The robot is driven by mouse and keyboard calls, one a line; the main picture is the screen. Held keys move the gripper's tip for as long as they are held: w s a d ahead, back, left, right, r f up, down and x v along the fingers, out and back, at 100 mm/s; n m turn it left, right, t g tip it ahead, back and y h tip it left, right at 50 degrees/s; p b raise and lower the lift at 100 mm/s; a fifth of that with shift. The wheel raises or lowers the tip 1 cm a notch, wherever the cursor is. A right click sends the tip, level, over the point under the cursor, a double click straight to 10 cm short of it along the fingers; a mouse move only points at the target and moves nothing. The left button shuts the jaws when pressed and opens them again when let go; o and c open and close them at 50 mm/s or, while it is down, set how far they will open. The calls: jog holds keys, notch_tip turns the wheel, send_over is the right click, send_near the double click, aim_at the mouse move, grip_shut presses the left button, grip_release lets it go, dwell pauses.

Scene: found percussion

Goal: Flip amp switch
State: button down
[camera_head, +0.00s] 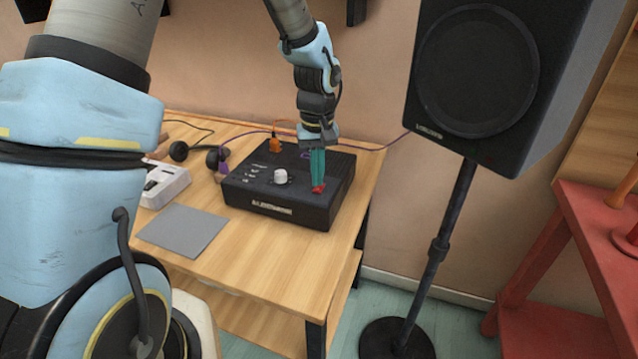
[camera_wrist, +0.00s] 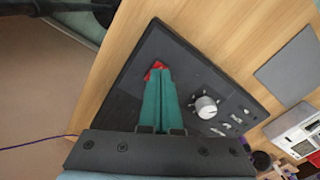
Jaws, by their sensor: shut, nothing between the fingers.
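The amp (camera_head: 300,206) is a black box on the wooden table, with a white knob (camera_head: 281,176) on its top face. The amp (camera_wrist: 190,60) and the white knob (camera_wrist: 206,107) also show in the wrist view. The red switch (camera_head: 319,188) is near the amp's right side; it also shows in the wrist view (camera_wrist: 154,68), partly hidden behind the fingertips. My gripper (camera_head: 317,182) has green fingers pressed together, pointing down at the red switch. Its tips (camera_wrist: 159,72) are at the switch; I cannot tell whether they touch it.
A grey pad (camera_head: 183,231), a white device (camera_head: 164,186) and dark headphones (camera_head: 180,151) lie left of the amp on the table (camera_head: 262,262). A large speaker (camera_head: 490,75) on a stand is at the right. Orange and purple cables run behind the amp.

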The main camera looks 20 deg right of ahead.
aim_at(317, 189)
notch_tip(317, 189, up, 6)
jog(key=p, duration=0.3)
jog(key=shift+f+p, duration=0.1)
jog(key=shift+p, duration=0.3)
jog(key=s+a+r, duration=0.2)
jog(key=a+r, duration=0.1)
jog(key=a, duration=1.2)
jog(key=s+a+r+n+t, duration=0.1)
jog(key=s+a+r, duration=0.1)
jog(key=a, duration=1.3)
jog(key=shift+r+t, duration=0.3)
jog(key=shift+r, duration=0.35)
